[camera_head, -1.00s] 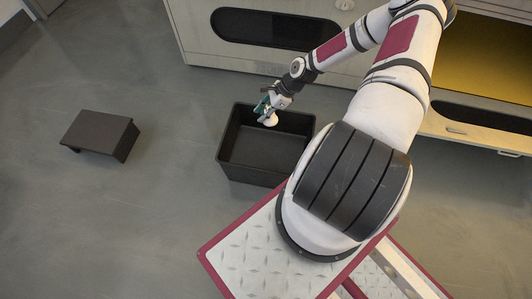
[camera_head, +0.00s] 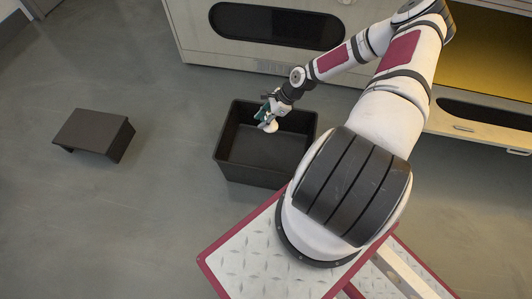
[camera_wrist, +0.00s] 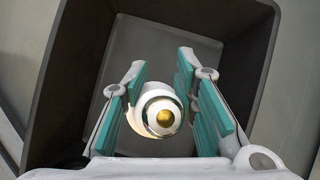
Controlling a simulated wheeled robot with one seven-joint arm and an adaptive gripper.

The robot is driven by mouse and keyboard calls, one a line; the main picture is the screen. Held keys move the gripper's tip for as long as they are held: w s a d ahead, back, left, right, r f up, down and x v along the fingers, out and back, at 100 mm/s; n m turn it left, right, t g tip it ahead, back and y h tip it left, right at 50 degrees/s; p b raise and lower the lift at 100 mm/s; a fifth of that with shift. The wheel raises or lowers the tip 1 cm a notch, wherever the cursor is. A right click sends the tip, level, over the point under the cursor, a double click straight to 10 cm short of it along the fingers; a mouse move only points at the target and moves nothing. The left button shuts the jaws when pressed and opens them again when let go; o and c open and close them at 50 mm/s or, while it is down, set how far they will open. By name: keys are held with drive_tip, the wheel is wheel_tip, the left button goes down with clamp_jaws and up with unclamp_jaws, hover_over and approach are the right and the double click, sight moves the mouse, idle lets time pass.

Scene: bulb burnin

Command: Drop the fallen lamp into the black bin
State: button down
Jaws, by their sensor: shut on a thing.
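The lamp (camera_wrist: 158,112) is a white round bulb with a gold-coloured base end. It sits between the teal finger pads of my gripper (camera_wrist: 160,107) in the wrist view, and my gripper is shut on it. In the head view the white lamp (camera_head: 271,127) shows below my gripper (camera_head: 268,116). The black bin (camera_head: 223,150) is an open, empty-looking box on the floor. My gripper and the lamp are over the bin's opening, towards its back. The bin's floor and walls (camera_wrist: 255,75) fill most of the wrist view behind the lamp.
A low black step stool (camera_head: 95,130) stands on the grey floor to the left, apart from the bin. A pale cabinet (camera_head: 215,65) with a dark oval slot stands behind the bin. The floor between stool and bin is clear.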

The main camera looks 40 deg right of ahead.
drive_tip(key=c, duration=1.2)
unclamp_jaws()
drive_tip(key=v, duration=1.2)
drive_tip(key=shift+a+r, duration=0.1)
